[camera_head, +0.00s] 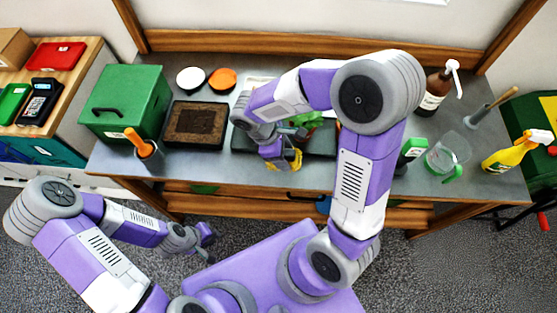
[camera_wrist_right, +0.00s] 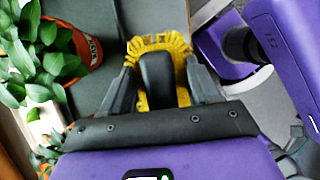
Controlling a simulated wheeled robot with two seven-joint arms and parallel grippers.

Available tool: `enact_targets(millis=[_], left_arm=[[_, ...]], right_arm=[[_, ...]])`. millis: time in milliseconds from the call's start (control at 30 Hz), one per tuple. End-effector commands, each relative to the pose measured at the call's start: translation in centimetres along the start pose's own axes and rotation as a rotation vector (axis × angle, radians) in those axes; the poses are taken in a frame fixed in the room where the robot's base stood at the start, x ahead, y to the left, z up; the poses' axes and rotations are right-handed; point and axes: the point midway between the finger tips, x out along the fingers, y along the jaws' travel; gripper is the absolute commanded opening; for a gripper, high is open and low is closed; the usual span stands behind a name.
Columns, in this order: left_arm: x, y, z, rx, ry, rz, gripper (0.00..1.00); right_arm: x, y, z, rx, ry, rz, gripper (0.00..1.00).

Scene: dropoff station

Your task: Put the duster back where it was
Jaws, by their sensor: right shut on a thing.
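The duster has a yellow fringed head and a black handle. My right gripper (camera_wrist_right: 158,82) is shut on the duster's black handle (camera_wrist_right: 157,70), with one finger on each side, and the yellow fringe (camera_wrist_right: 160,42) shows beyond it. In the head view the yellow duster (camera_head: 294,160) is at my right gripper (camera_head: 284,158), over the front middle of the grey workbench (camera_head: 215,178). Whether it touches the bench is unclear. My left gripper (camera_head: 203,238) is away from the duster, low in front of the bench; its fingers are too small to read.
A potted plant (camera_wrist_right: 90,50) stands beside the duster, partly hidden by my right arm in the head view. A pump bottle (camera_head: 433,95) and clear jug (camera_head: 447,155) are right.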

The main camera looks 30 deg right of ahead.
Motion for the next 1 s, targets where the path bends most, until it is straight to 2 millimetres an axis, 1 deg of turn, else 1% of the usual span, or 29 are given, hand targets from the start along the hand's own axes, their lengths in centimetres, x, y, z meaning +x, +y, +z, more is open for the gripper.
enact_targets(millis=[33,100,200,367,500,567,833,967,1000], left_arm=[[0.5,-0.2,0.0,0.000,-0.001,0.000,0.23],[0.8,-0.3,0.0,0.000,-0.001,0.000,0.23],[1.1,-0.4,0.0,-0.001,-0.001,0.000,0.23],[1.4,-0.5,0.0,-0.001,-0.001,0.000,0.23],[2.0,-0.8,-0.1,0.000,0.000,0.000,0.23],[2.2,-0.8,-0.1,0.000,0.000,0.000,0.23],[2.1,-0.8,-0.1,0.000,0.000,0.000,0.23],[2.5,-0.9,-0.1,0.000,0.000,0.000,0.23],[2.4,-0.9,-0.1,0.000,0.000,0.000,0.23]], right_arm=[[1.4,-0.1,-0.5,-0.002,-0.004,-0.004,0.32],[2.5,-0.1,-1.0,0.000,-0.003,-0.005,0.32],[3.5,0.0,-1.4,0.003,-0.002,-0.004,0.32],[4.5,0.0,-1.9,0.006,-0.002,-0.005,0.32],[6.5,0.0,-2.6,0.006,-0.003,-0.006,0.32],[7.1,0.0,-3.0,0.005,-0.002,-0.006,0.32],[7.2,0.0,-3.0,0.007,0.000,-0.004,0.32],[7.6,0.0,-3.2,0.007,0.000,-0.004,0.32],[7.5,0.0,-3.2,0.007,0.000,-0.004,0.65]])
